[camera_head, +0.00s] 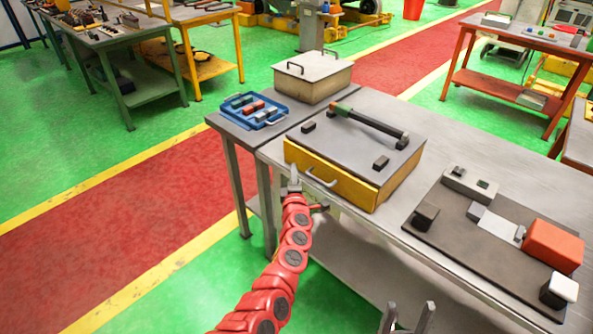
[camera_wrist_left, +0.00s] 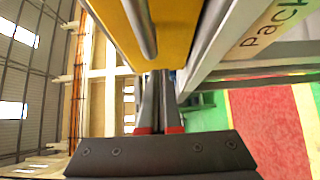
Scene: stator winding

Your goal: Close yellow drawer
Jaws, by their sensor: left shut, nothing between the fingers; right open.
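The yellow drawer (camera_head: 346,189) is in the front of a grey-topped box on the metal table. It has a metal handle (camera_head: 321,179), and its front looks about level with the box edge. Whether a gap is left cannot be told. My left gripper (camera_head: 294,180) is shut and empty, at the left part of the drawer front, just left of the handle. In the left wrist view its fingers (camera_wrist_left: 158,88) point at the yellow drawer front (camera_wrist_left: 178,28); contact is unclear. My right gripper (camera_head: 408,314) is open and empty at the bottom edge of the head view.
A lidded beige box (camera_head: 312,78) and a blue tray (camera_head: 254,111) of small parts stand behind the drawer box. A dark board (camera_head: 457,217) with blocks and a red box (camera_head: 553,246) lies to the right. The floor in front of the table's left end is clear.

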